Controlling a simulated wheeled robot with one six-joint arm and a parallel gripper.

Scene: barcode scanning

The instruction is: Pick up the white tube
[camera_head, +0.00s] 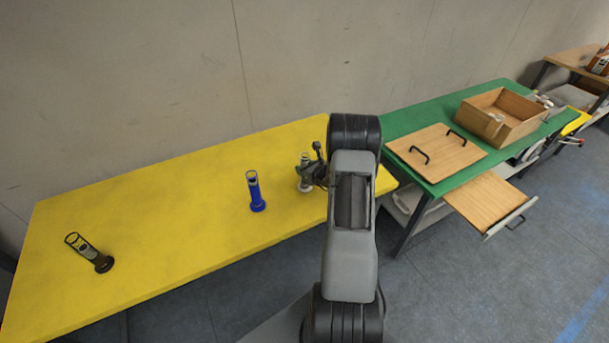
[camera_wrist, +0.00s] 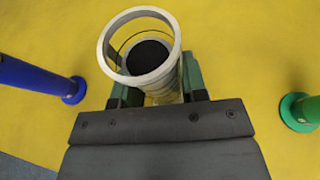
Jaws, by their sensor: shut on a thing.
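The white tube (camera_wrist: 141,45) has an open round top with a white rim and a dark inside. In the wrist view it stands between the fingers of my gripper (camera_wrist: 157,84), which is shut on it. In the head view the tube (camera_head: 304,186) is at the right part of the yellow table, partly hidden by my gripper (camera_head: 308,175). The tube looks upright. I cannot tell whether its base touches the table.
A blue tube (camera_head: 255,190) stands left of my gripper, and a black tube (camera_head: 90,252) at the far left. A green base (camera_wrist: 301,112) shows at right in the wrist view. The yellow table (camera_head: 170,200) is otherwise clear. A green table (camera_head: 395,118) holds a wooden box (camera_head: 500,115).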

